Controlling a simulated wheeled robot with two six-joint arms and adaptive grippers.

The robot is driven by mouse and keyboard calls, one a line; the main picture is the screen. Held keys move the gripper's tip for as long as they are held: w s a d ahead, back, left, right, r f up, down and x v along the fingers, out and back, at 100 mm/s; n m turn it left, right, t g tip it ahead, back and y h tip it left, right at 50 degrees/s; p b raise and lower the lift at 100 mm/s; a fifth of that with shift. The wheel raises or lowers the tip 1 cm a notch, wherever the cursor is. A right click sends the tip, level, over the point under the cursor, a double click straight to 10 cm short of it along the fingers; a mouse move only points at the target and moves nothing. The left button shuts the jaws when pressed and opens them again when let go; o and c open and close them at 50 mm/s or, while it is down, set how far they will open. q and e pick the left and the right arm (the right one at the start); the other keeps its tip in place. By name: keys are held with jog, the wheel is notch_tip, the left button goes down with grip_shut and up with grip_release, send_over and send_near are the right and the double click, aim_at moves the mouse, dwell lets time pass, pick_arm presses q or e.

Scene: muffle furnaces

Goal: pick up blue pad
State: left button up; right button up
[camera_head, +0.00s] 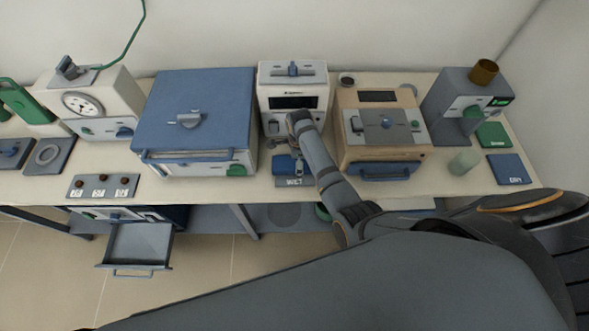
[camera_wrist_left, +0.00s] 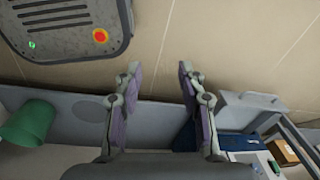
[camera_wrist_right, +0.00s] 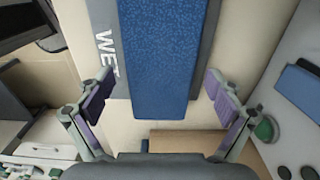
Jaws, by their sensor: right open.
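The blue pad (camera_wrist_right: 165,55) lies on a grey plate marked WET (camera_wrist_right: 106,45). It fills the upper middle of the right wrist view. In the head view the blue pad (camera_head: 285,163) is small and partly hidden by my right arm. My right gripper (camera_wrist_right: 160,93) is open, with its fingers on either side of the pad's near end and nothing held. I cannot tell how high it is above the pad. My left gripper (camera_wrist_left: 160,74) is open and empty over the floor, away from the pad; it is not clear in the head view.
A white device (camera_head: 292,90) stands behind the pad. A large blue-topped furnace (camera_head: 193,105) is to its left and a beige furnace (camera_head: 358,155) to its right. Blue (camera_head: 510,168) and green (camera_head: 492,134) mats lie at far right. A drawer (camera_head: 140,243) hangs open below the bench.

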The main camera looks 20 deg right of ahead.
jog(key=shift+r, duration=0.1)
jog(key=c, duration=1)
pick_arm(q)
jog(key=shift+w+r, duration=0.2)
jog(key=shift+w, duration=0.7)
jog(key=shift+s+r, duration=0.1)
pick_arm(e)
jog(key=shift+r, duration=0.15)
